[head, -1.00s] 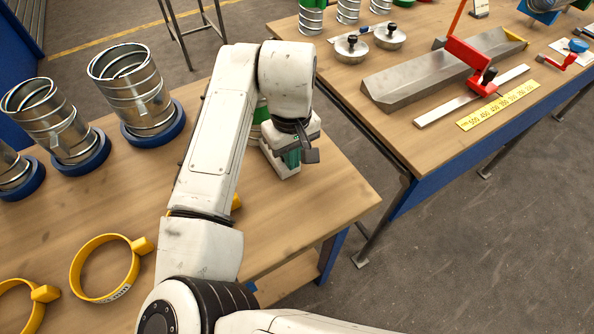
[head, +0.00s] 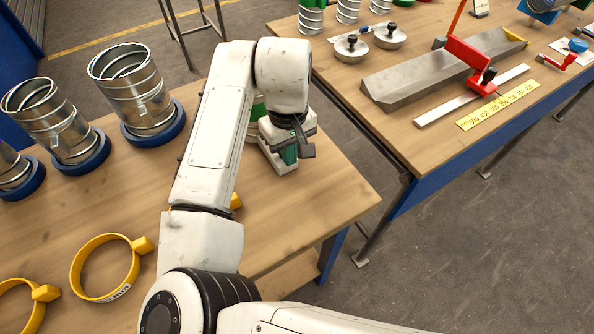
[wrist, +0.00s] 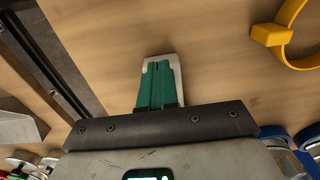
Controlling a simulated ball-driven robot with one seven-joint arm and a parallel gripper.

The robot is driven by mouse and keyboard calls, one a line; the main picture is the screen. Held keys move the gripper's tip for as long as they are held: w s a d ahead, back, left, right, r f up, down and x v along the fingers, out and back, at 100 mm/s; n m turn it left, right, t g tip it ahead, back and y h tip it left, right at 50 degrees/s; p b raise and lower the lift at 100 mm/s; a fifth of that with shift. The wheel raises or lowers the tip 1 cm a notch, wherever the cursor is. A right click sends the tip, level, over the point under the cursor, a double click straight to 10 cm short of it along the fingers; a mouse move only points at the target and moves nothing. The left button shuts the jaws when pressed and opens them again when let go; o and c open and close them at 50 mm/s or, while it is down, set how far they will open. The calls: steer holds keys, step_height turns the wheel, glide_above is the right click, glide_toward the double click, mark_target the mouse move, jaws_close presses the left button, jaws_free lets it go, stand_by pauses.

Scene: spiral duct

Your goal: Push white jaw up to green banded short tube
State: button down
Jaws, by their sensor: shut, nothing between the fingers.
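The white jaw (head: 284,168) is a small pale block on the near table, low at my gripper (head: 290,155). In the wrist view the jaw's pale edge (wrist: 180,66) shows just beyond and beside my green fingers (wrist: 157,82). The fingers are shut together with nothing between them, pointing down close to the jaw; I cannot tell whether they touch it. The green banded short tube (head: 257,108) is mostly hidden behind my arm; only slivers of green and pale metal show just behind the gripper, close to the jaw.
Ribbed metal tubes on blue bases (head: 140,105) stand to the left. Yellow ring clamps (head: 106,268) lie at the front left. The near table's right part (head: 335,195) is clear. A second table (head: 450,130) with a grey metal bar and red clamp stands across a gap.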

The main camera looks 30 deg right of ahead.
steer(key=shift+s+p, duration=0.65)
steer(key=shift+s, duration=0.55)
step_height(320, 180, up, 9)
steer(key=p, duration=0.8)
steer(key=shift+p, duration=0.4)
